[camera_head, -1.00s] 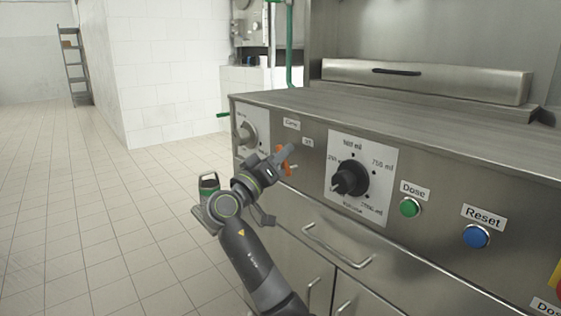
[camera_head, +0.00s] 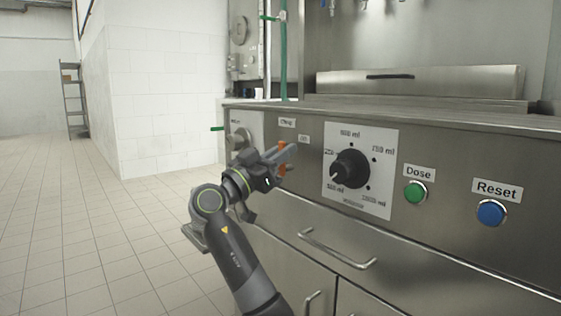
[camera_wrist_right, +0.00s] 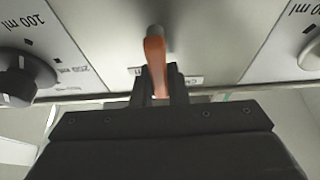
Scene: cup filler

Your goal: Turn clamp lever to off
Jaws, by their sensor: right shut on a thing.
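The clamp lever (camera_head: 283,157) is a small orange handle on the steel front panel, below a clamp label (camera_head: 287,123). In the right wrist view the orange lever (camera_wrist_right: 154,58) runs from a metal pivot down between the fingers. My right gripper (camera_head: 281,158) is at the panel, shut on the lever, with the fingers on either side of it. My left gripper is in neither view.
A black dial (camera_head: 350,168) on a white scale plate sits right of the lever. A grey knob (camera_head: 243,135) is to its left. The green Dose button (camera_head: 415,191) and blue Reset button (camera_head: 491,212) are further right. A drawer handle (camera_head: 335,249) juts out below.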

